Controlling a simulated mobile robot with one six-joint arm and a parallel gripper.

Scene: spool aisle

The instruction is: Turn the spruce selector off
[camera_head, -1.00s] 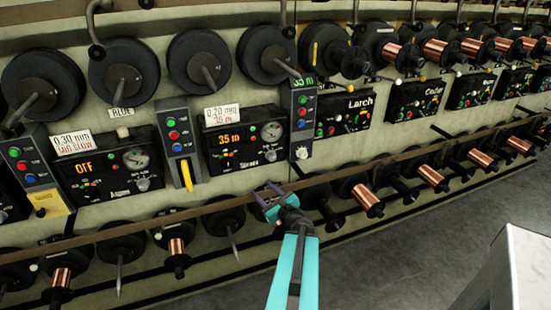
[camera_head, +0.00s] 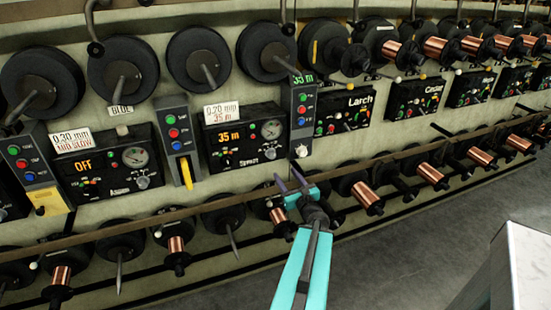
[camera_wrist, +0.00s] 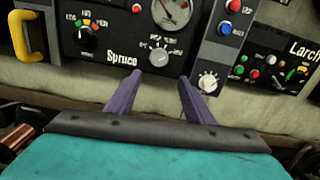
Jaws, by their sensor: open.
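The spruce panel (camera_head: 232,142) is a black box on the wall with an orange "35 m" display in the head view. Its selector, a light grey knob (camera_wrist: 159,57), sits right of the "Spruce" label in the wrist view; it also shows in the head view (camera_head: 270,154). The marks around the knob are too small to read surely. My gripper (camera_head: 289,182) is open and empty, below and slightly right of the panel in the head view. In the wrist view its two purple fingers (camera_wrist: 157,95) point up toward the knob, apart from it.
A grey control post (camera_head: 301,120) with buttons and a white knob (camera_wrist: 208,83) stands just right of the panel. A yellow handle (camera_head: 186,173) is to its left. A rail (camera_head: 165,211) and several copper spools (camera_head: 367,198) run below. The Larch panel (camera_head: 345,115) is farther right.

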